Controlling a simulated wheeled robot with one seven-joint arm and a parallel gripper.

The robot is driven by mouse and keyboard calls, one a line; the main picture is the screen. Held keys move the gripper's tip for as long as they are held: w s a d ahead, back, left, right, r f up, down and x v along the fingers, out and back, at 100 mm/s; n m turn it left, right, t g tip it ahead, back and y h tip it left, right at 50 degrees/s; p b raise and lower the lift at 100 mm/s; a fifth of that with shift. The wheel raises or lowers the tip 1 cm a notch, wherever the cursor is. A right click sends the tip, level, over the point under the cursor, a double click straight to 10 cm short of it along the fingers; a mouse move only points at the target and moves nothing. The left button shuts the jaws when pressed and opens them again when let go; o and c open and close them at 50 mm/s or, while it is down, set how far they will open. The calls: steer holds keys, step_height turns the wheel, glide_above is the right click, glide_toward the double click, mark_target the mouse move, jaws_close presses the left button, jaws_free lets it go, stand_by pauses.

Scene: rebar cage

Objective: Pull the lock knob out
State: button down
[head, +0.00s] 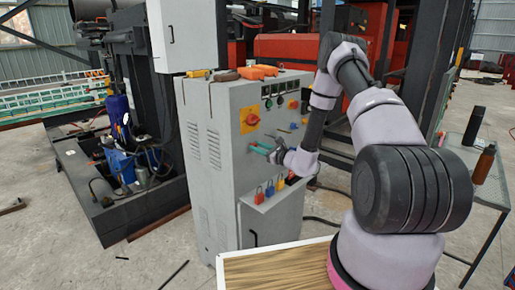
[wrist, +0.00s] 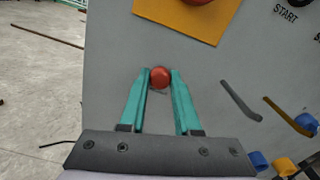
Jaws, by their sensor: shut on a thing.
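The lock knob (wrist: 160,78) is a small round red knob on the grey cabinet front, below the orange-yellow plate of a red rotary switch. In the wrist view my gripper (wrist: 160,72) has its two teal fingers on either side of the knob, shut on it. In the head view my gripper (head: 254,147) reaches the cabinet front from the right, below the yellow plate. There the knob is too small or hidden to make out.
The grey cabinet (head: 213,200) has a rotary switch (head: 250,120) and buttons. A ledge (head: 283,194) on its front carries several coloured padlocks. Tools lie on top. Hook-like handles (wrist: 240,101) stick out right of my fingers. A side table (head: 478,160) holds bottles at right.

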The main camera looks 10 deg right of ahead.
steer(key=shift+v, duration=1.05)
steer(key=c, duration=0.6)
jaws_free()
steer(key=shift+s+d, duration=0.15)
steer(key=v, duration=1)
steer(key=shift+s+d, duration=0.15)
steer(key=shift+s, duration=0.1)
